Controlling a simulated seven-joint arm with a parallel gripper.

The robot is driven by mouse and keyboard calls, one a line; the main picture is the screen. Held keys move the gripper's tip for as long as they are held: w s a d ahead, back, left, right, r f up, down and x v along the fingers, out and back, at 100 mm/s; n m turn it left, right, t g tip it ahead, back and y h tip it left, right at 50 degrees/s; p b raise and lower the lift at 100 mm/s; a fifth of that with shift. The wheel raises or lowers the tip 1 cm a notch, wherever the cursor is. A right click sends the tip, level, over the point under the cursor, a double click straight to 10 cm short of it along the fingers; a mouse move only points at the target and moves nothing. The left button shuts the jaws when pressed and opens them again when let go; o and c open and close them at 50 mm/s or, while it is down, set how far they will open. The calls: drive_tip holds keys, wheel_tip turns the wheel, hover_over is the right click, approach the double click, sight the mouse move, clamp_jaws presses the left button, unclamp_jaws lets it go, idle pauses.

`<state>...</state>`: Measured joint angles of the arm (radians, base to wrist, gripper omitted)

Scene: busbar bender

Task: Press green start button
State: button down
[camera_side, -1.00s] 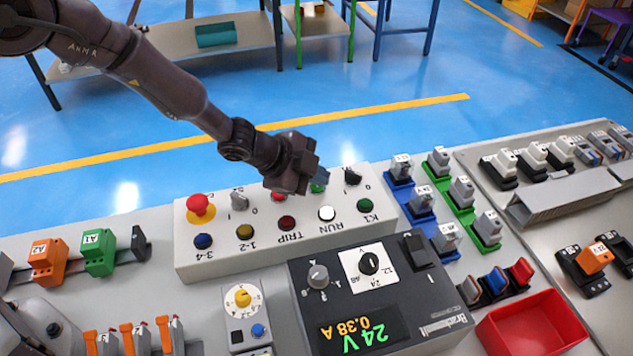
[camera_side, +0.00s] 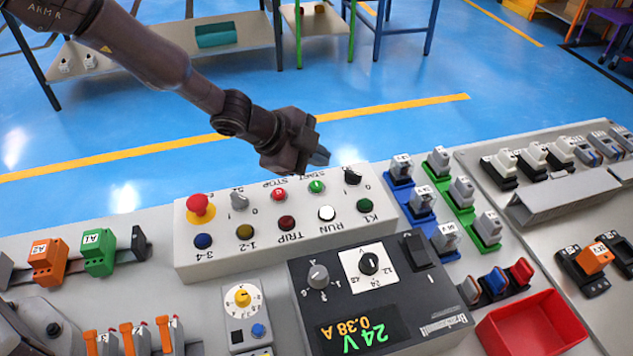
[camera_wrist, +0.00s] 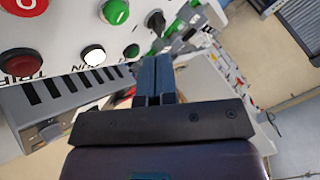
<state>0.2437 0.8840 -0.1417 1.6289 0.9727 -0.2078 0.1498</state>
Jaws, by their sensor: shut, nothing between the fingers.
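The green start button (camera_side: 316,187) sits in the back row of the light grey control box (camera_side: 232,262), under the upside-down label START. The red STOP button (camera_side: 278,195) is to its left. My gripper (camera_side: 322,157) is shut and empty, above and behind the start button and apart from it in the side view. In the wrist view the closed fingers (camera_wrist: 157,68) point up the picture, and the green button (camera_wrist: 116,11) is at the top edge, left of the fingertips. A red button (camera_wrist: 22,4) is cut off at the top left corner.
A black selector knob (camera_side: 352,177) is right of the start button. The red emergency stop (camera_side: 200,205) is at the box's left end. A white RUN lamp (camera_side: 326,213) and other coloured buttons fill the front row. A black power supply (camera_side: 450,322) stands in front.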

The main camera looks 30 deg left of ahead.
drive_tip(key=shift+r, duration=1)
drive_tip(key=shift+a+f+y, duration=0.25)
drive_tip(key=shift+a+y, duration=0.05)
drive_tip(key=shift+a, duration=0.05)
drive_tip(key=s+a+n, duration=0.1)
drive_tip(key=a+f+y, duration=0.1)
drive_tip(key=s+a+n+g+y, duration=0.1)
drive_tip(key=shift+s+a+f+n, duration=0.3)
drive_tip(key=shift+s+a+f, duration=0.05)
drive_tip(key=shift+a+f, duration=0.05)
drive_tip(key=s+a+r+n+g+y, duration=0.2)
drive_tip(key=s+a+r+n+y, duration=0.25)
drive_tip(key=s+a+r, duration=0.45)
drive_tip(key=s+a+r+n, duration=0.4)
drive_tip(key=s+r, duration=0.3)
drive_tip(key=s, duration=0.3)
drive_tip(key=s+a+r+n+t+h, duration=0.1)
drive_tip(key=s+a+r+n, duration=0.4)
drive_tip(key=s, duration=0.5)
drive_tip(key=shift+s+a+r+n, duration=0.15)
drive_tip(key=shift+a+r+n, duration=0.15)
drive_tip(key=shift+r, duration=1.1)
